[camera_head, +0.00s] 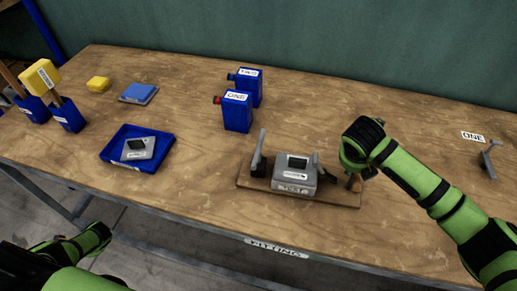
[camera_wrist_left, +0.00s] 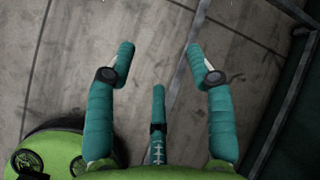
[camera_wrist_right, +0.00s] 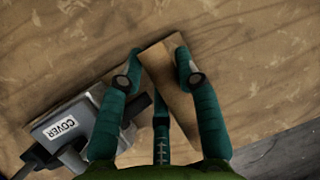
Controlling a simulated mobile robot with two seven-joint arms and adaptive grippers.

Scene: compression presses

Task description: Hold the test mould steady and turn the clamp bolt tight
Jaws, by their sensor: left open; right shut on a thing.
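The grey test mould (camera_head: 294,177), labelled TEST, stands on a wooden base board (camera_head: 342,197) near the table's front edge. It also shows in the right wrist view (camera_wrist_right: 60,125) with a COVER label. A grey upright lever (camera_head: 259,150) stands at its left; a smaller grey arm is at its right. I cannot make out the clamp bolt for certain. My left gripper (camera_wrist_left: 160,60) is open and empty above the floor, in front of the table.
Two blue bottles, one (camera_head: 238,110) labelled ONE, stand behind the mould. A blue tray (camera_head: 112,160) with a grey block is left. A grey tool (camera_head: 487,160) lies right.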

